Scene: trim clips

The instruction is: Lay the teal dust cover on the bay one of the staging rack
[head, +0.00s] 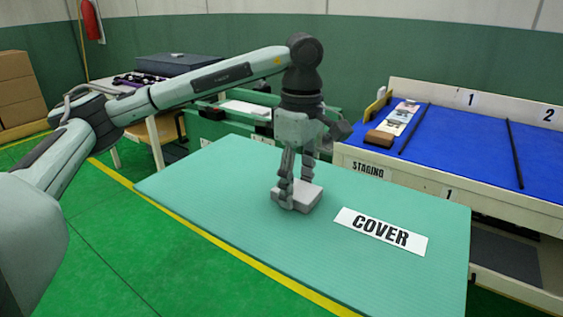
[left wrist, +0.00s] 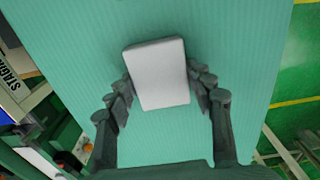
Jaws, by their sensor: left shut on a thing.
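The teal dust cover (head: 220,190) is a large, flat, ribbed sheet with a white COVER label (head: 381,231). It fills much of the left wrist view (left wrist: 240,50). A pale grey block-shaped grip (head: 304,197) stands up from its middle and also shows in the left wrist view (left wrist: 160,75). My left gripper (head: 292,190) points down and is shut on this grip, a finger on each side. The staging rack (head: 365,170) is at the right, with a blue bed and bay one (head: 455,140) under the sign 1. What supports the cover is hidden. My right gripper is not in view.
Thin black dividers (head: 515,155) cross the rack bed. A brown block (head: 379,138) and printed cards (head: 403,112) lie left of bay one. A table with a dark case (head: 183,63) stands behind. Green floor (head: 105,240) is open at the left.

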